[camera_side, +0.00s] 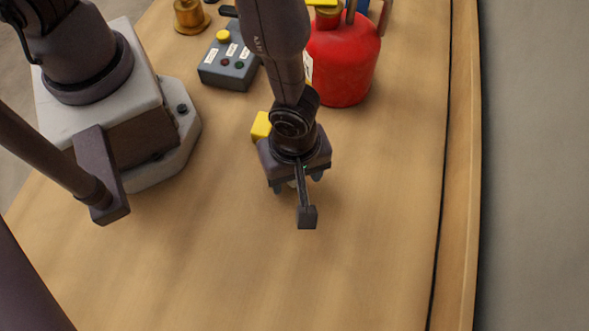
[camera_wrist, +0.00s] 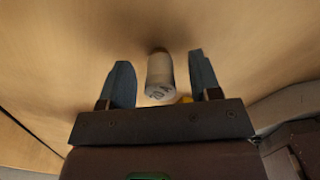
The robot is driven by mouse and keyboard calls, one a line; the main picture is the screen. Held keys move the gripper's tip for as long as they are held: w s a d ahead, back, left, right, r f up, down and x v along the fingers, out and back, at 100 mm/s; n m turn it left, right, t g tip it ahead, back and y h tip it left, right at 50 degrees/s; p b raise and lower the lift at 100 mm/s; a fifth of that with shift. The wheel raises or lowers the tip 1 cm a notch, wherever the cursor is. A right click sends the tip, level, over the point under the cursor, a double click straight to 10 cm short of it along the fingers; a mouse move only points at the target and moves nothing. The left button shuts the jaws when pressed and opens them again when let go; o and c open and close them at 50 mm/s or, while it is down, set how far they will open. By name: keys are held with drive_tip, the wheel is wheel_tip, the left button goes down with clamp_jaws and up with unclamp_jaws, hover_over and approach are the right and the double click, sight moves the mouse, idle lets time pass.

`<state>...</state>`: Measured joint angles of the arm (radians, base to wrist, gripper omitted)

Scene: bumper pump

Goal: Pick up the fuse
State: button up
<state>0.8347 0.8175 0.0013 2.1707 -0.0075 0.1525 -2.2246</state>
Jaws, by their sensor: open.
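The fuse looks to be a pale grey-white cylinder (camera_wrist: 160,73) with a brownish far end and dark markings on its near end. It shows in the wrist view between the two blue-grey fingers of my gripper (camera_wrist: 160,78). A gap shows on each side of it, and the fingers are open. In the side view my gripper (camera_side: 296,182) points down, low over the table. The fuse is mostly hidden there beneath my gripper. I cannot tell how far the fingers reach down around it.
A yellow block (camera_side: 260,126) is just behind my gripper. A grey control box (camera_side: 229,68) with a yellow button, a red canister (camera_side: 343,62) and a brass piece (camera_side: 190,16) stand farther back. The wooden table (camera_side: 250,270) is clear in front, with a raised edge (camera_side: 459,170) at right.

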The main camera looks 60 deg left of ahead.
drive_tip(key=c, duration=1)
drive_tip(key=shift+r, duration=0.1)
